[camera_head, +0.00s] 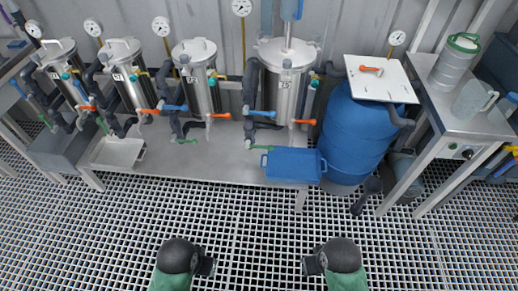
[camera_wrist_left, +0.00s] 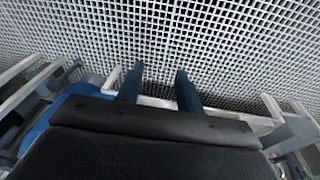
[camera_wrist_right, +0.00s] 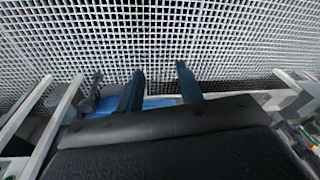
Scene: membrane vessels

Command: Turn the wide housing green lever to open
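The wide housing (camera_head: 286,82) is a steel cylinder at the back, the rightmost and widest of the upright vessels on the metal bench. A green lever (camera_head: 260,147) sits low at its front left, beside a blue box; its pivot is hard to make out. A blue lever (camera_head: 262,113) and an orange lever (camera_head: 304,121) are above it. My left gripper (camera_head: 208,267) is low in front of the bench, far from the lever. It is open and empty in the left wrist view (camera_wrist_left: 160,70). My right gripper (camera_head: 310,265) is also low and away, open and empty in the right wrist view (camera_wrist_right: 160,68).
The blue box (camera_head: 294,165) stands at the bench's front edge, right of the green lever. A blue barrel (camera_head: 352,135) with a white lid is to the right. Narrower housings (camera_head: 197,80) with similar levers stand left. The grating floor (camera_head: 240,235) before the bench is clear.

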